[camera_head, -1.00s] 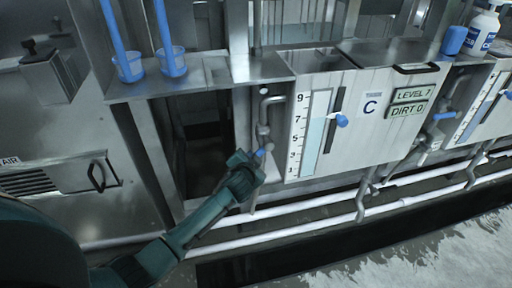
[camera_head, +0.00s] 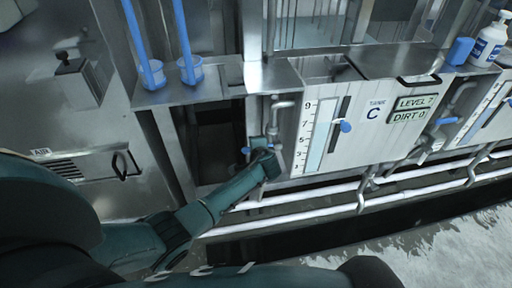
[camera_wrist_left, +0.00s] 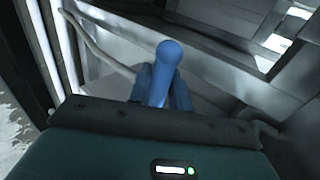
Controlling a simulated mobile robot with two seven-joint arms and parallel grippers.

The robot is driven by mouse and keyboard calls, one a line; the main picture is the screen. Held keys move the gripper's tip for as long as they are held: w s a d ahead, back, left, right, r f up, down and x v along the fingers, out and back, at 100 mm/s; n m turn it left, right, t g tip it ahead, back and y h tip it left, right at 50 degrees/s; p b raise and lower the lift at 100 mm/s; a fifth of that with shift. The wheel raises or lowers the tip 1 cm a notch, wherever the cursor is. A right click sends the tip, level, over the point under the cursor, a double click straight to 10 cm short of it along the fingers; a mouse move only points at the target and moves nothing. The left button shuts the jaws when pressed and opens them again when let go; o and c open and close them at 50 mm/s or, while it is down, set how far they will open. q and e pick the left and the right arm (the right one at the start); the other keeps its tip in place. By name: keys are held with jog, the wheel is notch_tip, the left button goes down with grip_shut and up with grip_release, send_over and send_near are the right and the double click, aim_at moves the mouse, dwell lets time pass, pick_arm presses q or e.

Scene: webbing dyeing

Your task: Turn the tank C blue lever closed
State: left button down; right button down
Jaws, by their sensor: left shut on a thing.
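Tank C (camera_head: 372,140) is a pale metal box with a level scale and a "C" label. A pipe with a valve runs down its left side. The valve's blue lever (camera_head: 246,150) shows only as a small blue tip beside my left gripper (camera_head: 262,146). In the left wrist view the lever's rounded blue end (camera_wrist_left: 168,52) stands up between the fingers of my left gripper (camera_wrist_left: 163,90), which is shut on it. The lever's base is hidden. My right gripper is not in view.
A blue knob (camera_head: 346,126) sits in the slot on tank C's front. Another blue lever (camera_head: 446,121) is at the pipe to the right. Pale horizontal pipes (camera_head: 290,216) run below the tank. Two blue cups (camera_head: 151,75) stand on the shelf above left.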

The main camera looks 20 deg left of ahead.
pick_arm(q)
jog(key=shift+r, duration=0.1)
dwell(0.4)
jog(key=c, duration=1.3)
grip_release()
jog(key=shift+c, duration=0.2)
jog(key=p+v, duration=0.1)
jog(key=v, duration=1.2)
jog(key=shift+d+p, duration=0.25)
jog(key=shift+p, duration=0.15)
